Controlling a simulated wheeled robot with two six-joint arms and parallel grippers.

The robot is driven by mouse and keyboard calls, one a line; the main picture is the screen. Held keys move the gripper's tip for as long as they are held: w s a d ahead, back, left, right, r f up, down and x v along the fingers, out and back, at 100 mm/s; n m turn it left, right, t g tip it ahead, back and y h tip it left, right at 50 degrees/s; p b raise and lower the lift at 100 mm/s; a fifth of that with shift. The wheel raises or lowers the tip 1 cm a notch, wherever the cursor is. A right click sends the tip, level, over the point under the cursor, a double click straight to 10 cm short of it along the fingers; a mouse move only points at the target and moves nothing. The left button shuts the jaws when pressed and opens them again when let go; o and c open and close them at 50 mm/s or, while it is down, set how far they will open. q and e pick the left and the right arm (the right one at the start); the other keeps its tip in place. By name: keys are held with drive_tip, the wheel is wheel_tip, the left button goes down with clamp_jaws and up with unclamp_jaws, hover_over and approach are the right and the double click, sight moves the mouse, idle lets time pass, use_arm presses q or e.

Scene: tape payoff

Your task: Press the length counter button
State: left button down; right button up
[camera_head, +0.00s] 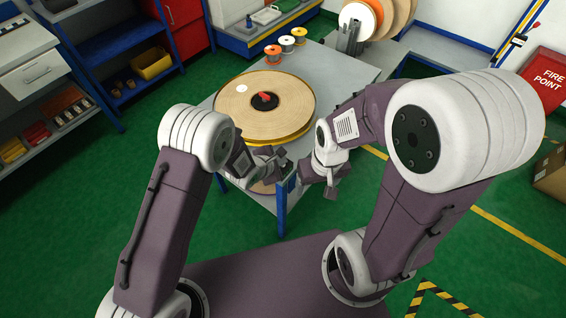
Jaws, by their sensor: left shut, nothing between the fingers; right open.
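A large tan tape reel (233,98) with a black hub and a red knob lies flat on the grey table (345,72). My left gripper (277,158) is shut and empty, just in front of the reel's near edge, over the table's near corner. My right gripper (318,183) is open and empty, to the right of that corner and a little lower in the picture. A small dark and blue part (291,181) sits at the corner between the two grippers; I cannot tell if it is the length counter. No button can be made out. Whether my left gripper touches anything is unclear.
Several small spools (273,54) stand at the table's back. Larger reels (358,20) stand behind, next to grey bars (349,38). Blue shelving (128,50) is at left. A cardboard box (551,176) is at far right. Green floor is clear around the table.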

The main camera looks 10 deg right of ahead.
use_arm(q)
drive_tip(key=shift+r+p, duration=0.4)
drive_tip(key=shift+r, duration=0.25)
wheel_tip(320, 180, up, 5)
drive_tip(key=p, duration=0.4)
drive_tip(key=shift+p, duration=0.35)
